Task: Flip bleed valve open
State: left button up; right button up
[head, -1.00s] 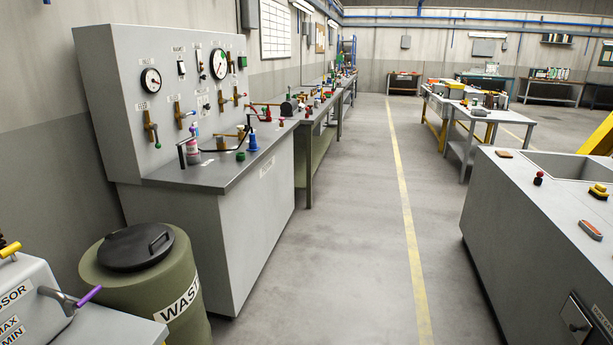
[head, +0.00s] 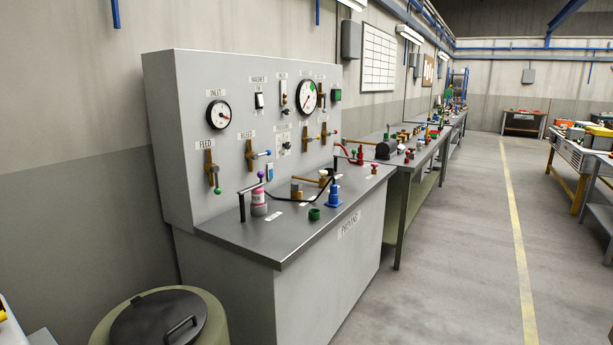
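The grey proving bench has an upright panel (head: 180,140) with gauges and brass valves. The bleed valve (head: 250,160) is a brass fitting on the panel under a small label that seems to read BLEED; its lever sticks out sideways to the right and ends in a blue knob (head: 268,153). To its left is the feed valve (head: 210,172), labelled FEED, with its lever hanging down to a green knob. Neither of my grippers is in view.
The bench top (head: 245,240) carries a pink-and-grey cylinder (head: 259,202), a blue fitting (head: 333,196), a green cup (head: 314,214) and a black hose. A lidded waste bin (head: 160,322) stands at the bench's near left. The floor (head: 450,270) to the right is open.

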aim_at(254, 156)
jog(key=i+l+u, duration=0.5)
jog(key=i+l+z, duration=0.1)
jog(key=i+l, duration=1)
jog(key=l, duration=0.2)
jog(key=i+l+z, duration=0.1)
jog(key=i+l, duration=1.05)
jog(key=l, duration=0.1)
